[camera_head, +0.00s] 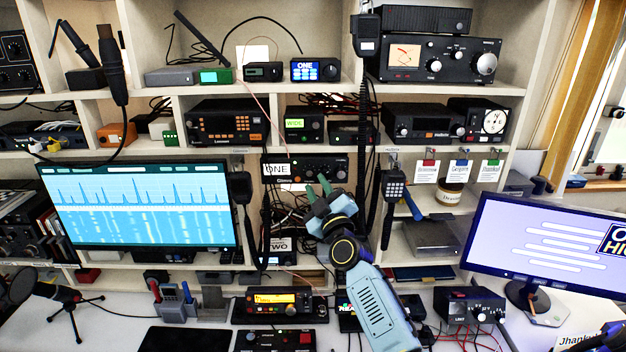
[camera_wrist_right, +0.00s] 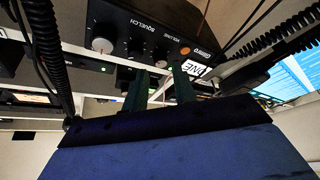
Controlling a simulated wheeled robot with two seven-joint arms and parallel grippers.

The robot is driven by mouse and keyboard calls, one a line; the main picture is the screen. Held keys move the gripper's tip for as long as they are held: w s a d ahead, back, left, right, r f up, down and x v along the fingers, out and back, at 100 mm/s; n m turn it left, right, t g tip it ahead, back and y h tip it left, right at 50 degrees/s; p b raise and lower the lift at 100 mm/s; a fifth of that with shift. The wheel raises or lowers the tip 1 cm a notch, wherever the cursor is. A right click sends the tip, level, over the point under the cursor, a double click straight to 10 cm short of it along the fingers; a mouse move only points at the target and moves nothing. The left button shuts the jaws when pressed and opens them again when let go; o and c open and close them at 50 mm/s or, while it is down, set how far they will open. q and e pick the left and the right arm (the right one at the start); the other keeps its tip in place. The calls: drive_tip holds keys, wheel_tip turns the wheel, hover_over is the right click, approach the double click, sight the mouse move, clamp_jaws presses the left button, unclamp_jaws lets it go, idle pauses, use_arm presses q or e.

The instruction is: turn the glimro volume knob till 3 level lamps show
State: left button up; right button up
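The glimro radio (camera_head: 322,168) is a black box on a middle shelf, with a white "ONE" card at its left. In the right wrist view its front panel (camera_wrist_right: 118,18) appears upside down, with a large pale knob, a squelch label, a volume label and an orange knob (camera_wrist_right: 185,50). The small knob by the volume label (camera_wrist_right: 160,54) is just beyond the fingertips. My right gripper (camera_head: 317,188) is below and in front of the radio; its green fingers are apart with nothing between them (camera_wrist_right: 161,76). I cannot make out lit level lamps. My left gripper is not in view.
Hand microphones with coiled cords hang at either side, the left one (camera_head: 241,188) and the right one (camera_head: 394,190). Cables hang below the radio. An orange-display radio (camera_head: 280,300) stands on the desk below. Monitors stand left (camera_head: 140,205) and right (camera_head: 540,240).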

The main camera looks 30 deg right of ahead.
sight(309, 175)
drive_tip(key=shift+x, duration=1.7)
clamp_jaws()
drive_tip(key=shift+m+b, duration=0.3)
drive_tip(key=shift+b, duration=0.05)
drive_tip(key=m+h, duration=0.1)
drive_tip(key=m+h+b, duration=0.1)
drive_tip(key=m, duration=0.1)
drive_tip(key=shift+w+a+f+t, duration=0.1)
drive_tip(key=shift+f+t, duration=0.1)
drive_tip(key=shift+t, duration=0.1)
drive_tip(key=m+h, duration=0.2)
drive_tip(key=m, duration=0.2)
drive_tip(key=shift+a+b, duration=0.15)
drive_tip(key=shift+b, duration=0.2)
drive_tip(key=shift+w+a+m+g+h, duration=0.1)
drive_tip(key=shift+m+g+h, duration=0.4)
drive_tip(key=shift+m, duration=0.85)
drive_tip(key=shift+m+g+h, duration=0.2)
drive_tip(key=shift+m+h, duration=0.6)
drive_tip(key=shift+m, duration=0.55)
